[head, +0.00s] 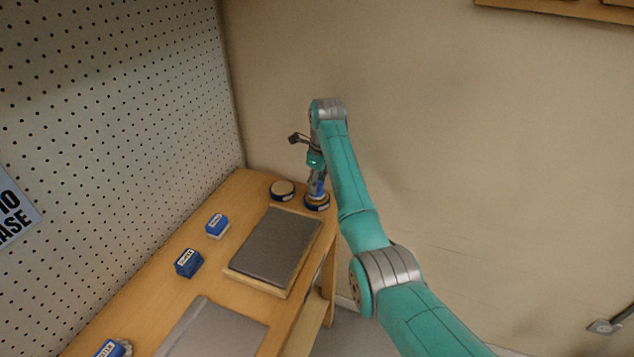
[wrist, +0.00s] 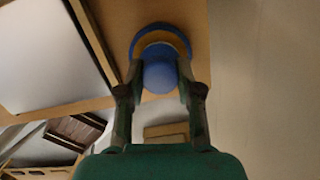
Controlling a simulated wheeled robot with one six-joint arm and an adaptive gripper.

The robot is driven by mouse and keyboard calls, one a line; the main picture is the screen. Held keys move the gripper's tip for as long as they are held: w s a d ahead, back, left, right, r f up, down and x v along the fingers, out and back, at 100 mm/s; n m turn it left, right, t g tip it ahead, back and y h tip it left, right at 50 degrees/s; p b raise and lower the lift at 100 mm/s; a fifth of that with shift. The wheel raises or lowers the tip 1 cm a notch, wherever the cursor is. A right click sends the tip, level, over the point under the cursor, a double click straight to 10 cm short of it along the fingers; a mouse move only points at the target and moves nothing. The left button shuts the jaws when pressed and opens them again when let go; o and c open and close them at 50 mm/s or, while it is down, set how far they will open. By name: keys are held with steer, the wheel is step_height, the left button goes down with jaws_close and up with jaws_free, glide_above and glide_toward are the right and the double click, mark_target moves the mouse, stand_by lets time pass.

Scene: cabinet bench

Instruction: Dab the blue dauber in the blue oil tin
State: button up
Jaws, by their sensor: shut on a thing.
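My gripper (head: 317,178) points down at the far end of the bench. In the wrist view, my gripper (wrist: 158,88) is shut on the blue dauber (wrist: 160,76), with one finger on each side of its rounded blue handle. The blue oil tin (head: 317,205) stands below it near the bench's right edge. In the wrist view the tin's blue rim (wrist: 160,27) shows around a tan inside, with the dauber over it. The dauber's lower end is hidden, so I cannot tell whether it touches the inside.
A second round tin (head: 282,190), dark with a cream top, stands just left of the blue tin. A grey panel in a wooden frame (head: 275,247) lies nearer. Blue boxes (head: 217,224) (head: 188,263) sit along the left. A pegboard wall (head: 110,110) bounds the left.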

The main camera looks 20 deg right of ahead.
steer(key=shift+f, duration=0.45)
stand_by(1.1)
steer(key=shift+r, duration=3.55)
